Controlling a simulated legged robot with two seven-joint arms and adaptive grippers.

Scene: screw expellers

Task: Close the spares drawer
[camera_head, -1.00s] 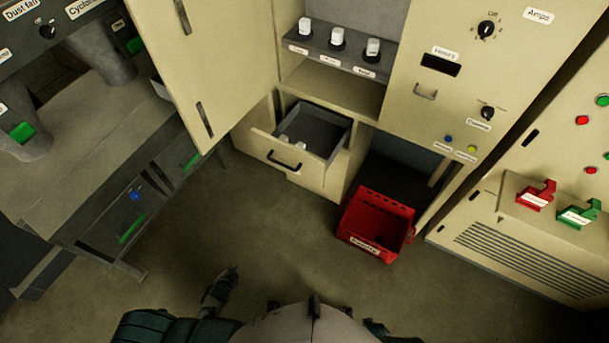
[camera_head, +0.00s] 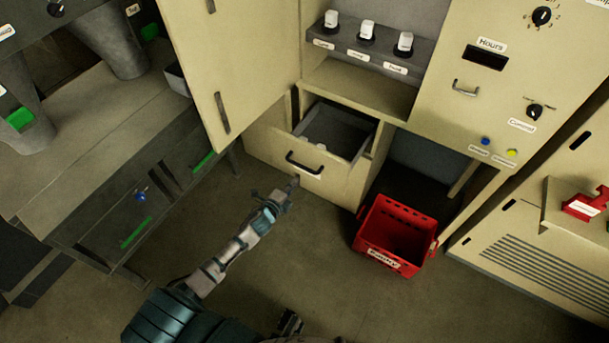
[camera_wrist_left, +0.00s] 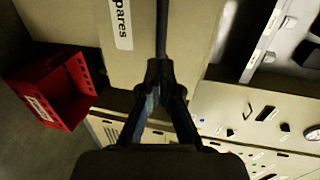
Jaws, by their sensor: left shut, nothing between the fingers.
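The spares drawer (camera_head: 278,162) stands pulled out from the lower part of the beige cabinet, with its grey inside (camera_head: 345,132) showing and pale items in it. Its front bears a dark handle (camera_head: 305,164). In the left wrist view the drawer front (camera_wrist_left: 120,65) shows close up, with the label "Spares" (camera_wrist_left: 121,22) partly cut off and the dark handle bar (camera_wrist_left: 162,25). My left gripper (camera_head: 293,184) is shut and empty, just in front of the drawer below the handle. In the wrist view its tips (camera_wrist_left: 159,68) line up with the handle's end; contact is unclear.
A red bin (camera_head: 392,236) stands on the floor right of the drawer. An open cabinet door (camera_head: 235,65) hangs above and left of it. A grey bench (camera_head: 110,190) is at left. The floor before the drawer is clear.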

